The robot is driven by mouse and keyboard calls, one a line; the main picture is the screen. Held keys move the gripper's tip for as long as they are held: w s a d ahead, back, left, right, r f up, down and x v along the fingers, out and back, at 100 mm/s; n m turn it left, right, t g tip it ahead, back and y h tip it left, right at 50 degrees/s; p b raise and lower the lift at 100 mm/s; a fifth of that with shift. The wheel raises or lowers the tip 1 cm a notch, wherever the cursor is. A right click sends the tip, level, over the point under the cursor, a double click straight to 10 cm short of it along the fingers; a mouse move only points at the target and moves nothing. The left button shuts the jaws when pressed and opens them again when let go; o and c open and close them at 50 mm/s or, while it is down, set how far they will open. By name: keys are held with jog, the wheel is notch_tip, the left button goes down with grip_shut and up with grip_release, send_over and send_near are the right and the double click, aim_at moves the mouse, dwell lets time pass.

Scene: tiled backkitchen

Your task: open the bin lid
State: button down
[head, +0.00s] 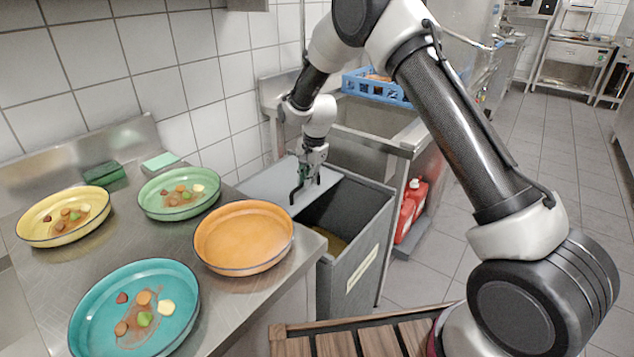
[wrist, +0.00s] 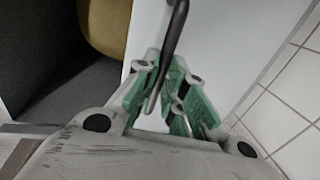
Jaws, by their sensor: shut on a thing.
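The grey bin (head: 368,232) stands past the right end of the steel counter. Its pale grey lid (head: 268,184) is off part of the opening, and the dark inside shows. In the wrist view the lid (wrist: 225,45) is the pale panel behind my gripper, with the dark inside at left. My gripper (head: 303,180) is at the lid, shut on its dark bar handle (wrist: 174,40). In the wrist view the handle runs between the green-padded fingers of my gripper (wrist: 168,92). The lid's far edge and hinge are hidden.
Orange (head: 243,232), teal (head: 108,300), green (head: 178,207) and yellow (head: 50,225) plates stand on the counter (head: 60,290), close to the bin. A sink with a blue crate (head: 375,88) is behind. Red containers (head: 408,208) stand right of the bin. The floor at right is clear.

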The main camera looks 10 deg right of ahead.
jog(key=shift+w+a, duration=0.1)
jog(key=c, duration=1.5)
grip_release()
jog(key=shift+r, duration=0.1)
notch_tip(320, 180, up, 12)
jog(key=s+d, duration=0.1)
jog(key=shift+s+d+f, duration=0.2)
jog(key=shift+s+d, duration=0.1)
jog(key=shift+s, duration=0.05)
